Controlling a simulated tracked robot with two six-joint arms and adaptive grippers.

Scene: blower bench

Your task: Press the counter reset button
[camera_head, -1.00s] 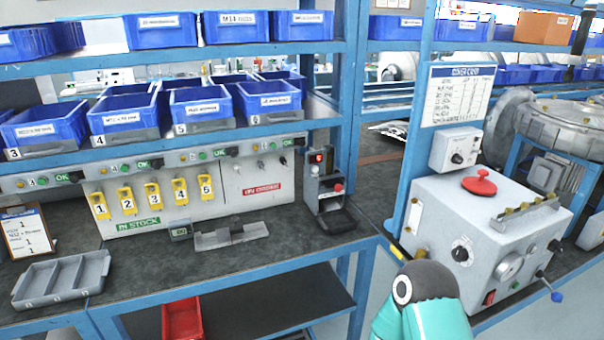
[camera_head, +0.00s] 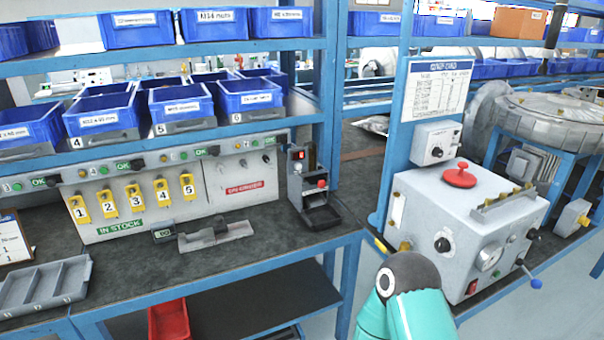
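A small dark box with a display (camera_head: 163,233) sits on the bench beside a grey fixture (camera_head: 215,235). I cannot tell from the picture which of these is the counter. A large red mushroom button (camera_head: 459,175) sits on top of the grey machine box at right. Neither gripper is in view; only a teal and dark link of my arm shows at the bottom.
Yellow numbered tags (camera_head: 135,198) hang on the grey panel behind the bench. A grey tray (camera_head: 45,290) lies at the left. Blue bins (camera_head: 178,105) fill the shelf above. A blue upright (camera_head: 330,90) stands behind the device. The bench front is mostly clear.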

